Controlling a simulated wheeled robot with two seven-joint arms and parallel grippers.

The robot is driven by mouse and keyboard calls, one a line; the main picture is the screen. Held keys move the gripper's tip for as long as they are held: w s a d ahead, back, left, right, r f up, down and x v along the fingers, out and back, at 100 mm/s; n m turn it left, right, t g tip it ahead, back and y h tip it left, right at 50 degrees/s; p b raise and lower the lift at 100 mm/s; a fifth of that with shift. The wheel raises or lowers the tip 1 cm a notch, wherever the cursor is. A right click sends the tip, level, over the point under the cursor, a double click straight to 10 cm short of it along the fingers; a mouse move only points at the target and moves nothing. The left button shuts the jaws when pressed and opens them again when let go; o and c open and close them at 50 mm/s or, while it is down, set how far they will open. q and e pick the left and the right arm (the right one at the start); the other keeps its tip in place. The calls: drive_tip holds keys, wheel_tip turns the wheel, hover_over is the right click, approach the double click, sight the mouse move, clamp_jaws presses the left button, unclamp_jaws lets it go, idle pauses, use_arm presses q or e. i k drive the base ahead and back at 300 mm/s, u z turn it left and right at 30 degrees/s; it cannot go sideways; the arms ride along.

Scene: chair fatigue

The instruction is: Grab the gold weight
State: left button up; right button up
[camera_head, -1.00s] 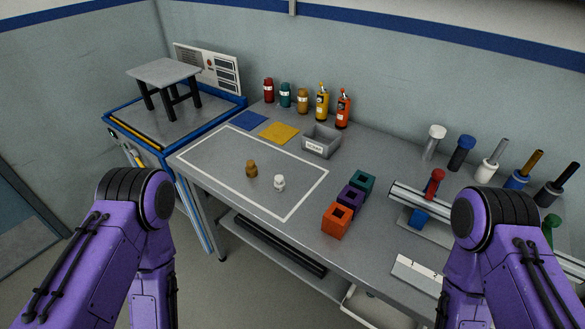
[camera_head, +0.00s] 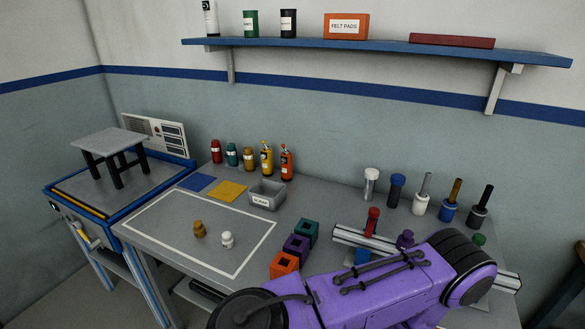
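The gold weight (camera_head: 199,229) is a small brassy cylinder with a narrower top. It stands upright inside the white outlined rectangle on the grey bench (camera_head: 150,254). A similar white weight (camera_head: 227,239) stands just to its right, a small gap apart. One purple arm of mine crosses the lower right of the view, over the bench's front, clear of the weights in the picture. Neither of my grippers shows in the head view.
Orange (camera_head: 284,264), purple (camera_head: 297,246) and teal (camera_head: 306,232) square blocks stand right of the outline. A grey labelled bin (camera_head: 267,194), bottles and blue and yellow pads are behind it. A small stool (camera_head: 112,150) stands on the blue-framed machine at left. A shelf (camera_head: 380,50) hangs above.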

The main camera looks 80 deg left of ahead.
sight(199, 230)
drive_tip(key=z, duration=0.65)
drive_tip(key=k, duration=1.5)
drive_tip(key=u, duration=0.35)
